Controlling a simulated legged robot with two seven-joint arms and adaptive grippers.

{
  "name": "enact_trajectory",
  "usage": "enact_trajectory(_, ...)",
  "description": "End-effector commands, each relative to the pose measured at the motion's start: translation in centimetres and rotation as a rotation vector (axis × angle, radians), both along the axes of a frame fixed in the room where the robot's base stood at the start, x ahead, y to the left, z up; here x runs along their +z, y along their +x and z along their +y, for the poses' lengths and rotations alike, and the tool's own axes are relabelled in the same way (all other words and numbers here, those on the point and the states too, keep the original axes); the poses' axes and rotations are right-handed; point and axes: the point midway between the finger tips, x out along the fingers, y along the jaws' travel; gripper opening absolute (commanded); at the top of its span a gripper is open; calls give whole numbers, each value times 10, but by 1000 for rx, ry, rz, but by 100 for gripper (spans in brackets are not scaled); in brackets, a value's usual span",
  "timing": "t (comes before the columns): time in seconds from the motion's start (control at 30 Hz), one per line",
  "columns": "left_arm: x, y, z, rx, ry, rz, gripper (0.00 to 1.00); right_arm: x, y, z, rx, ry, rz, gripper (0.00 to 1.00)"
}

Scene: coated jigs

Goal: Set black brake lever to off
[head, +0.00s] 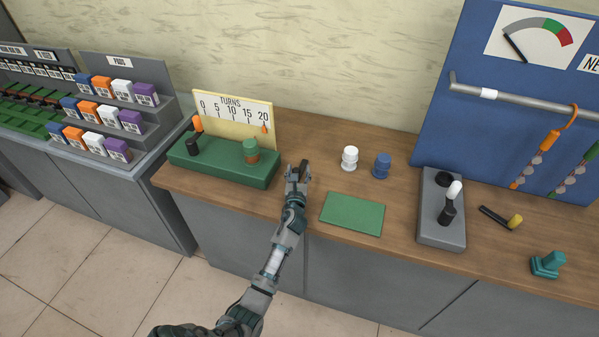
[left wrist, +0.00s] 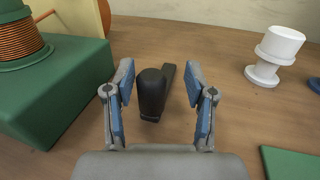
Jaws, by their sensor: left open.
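The black brake lever (left wrist: 152,92) lies on the wooden bench, with its thick rounded end toward me and its flat arm running away to the upper right in the left wrist view. My left gripper (head: 297,174) is open around it, one blue-padded finger on each side, with a visible gap to each. In the head view the gripper mostly covers the lever (head: 305,167), and only a dark part shows. My right gripper is not in view.
A green winder base (head: 222,163) with a copper coil stands close left of my gripper. A white spool (head: 349,158), a blue spool (head: 382,165) and a green mat (head: 352,214) lie to its right. Farther right are a grey box (head: 436,231) and a yellow-knobbed lever (head: 500,218).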

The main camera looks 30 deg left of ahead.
Motion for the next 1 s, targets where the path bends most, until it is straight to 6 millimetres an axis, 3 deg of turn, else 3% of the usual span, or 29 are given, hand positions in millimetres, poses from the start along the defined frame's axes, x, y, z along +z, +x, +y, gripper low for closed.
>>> enact_trajectory(0.3, 1, 3, 2, 0, 0, 0, 55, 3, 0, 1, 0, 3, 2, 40)
enact_trajectory(0.37, 1, 3, 1, 0, 0, 0, 43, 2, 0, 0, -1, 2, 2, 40)
enact_trajectory(0.53, 2, 3, -1, 1, 3, -1, 0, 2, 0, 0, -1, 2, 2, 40)
enact_trajectory(1.0, 4, 3, -4, -2, 2, -4, 0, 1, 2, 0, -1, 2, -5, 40)
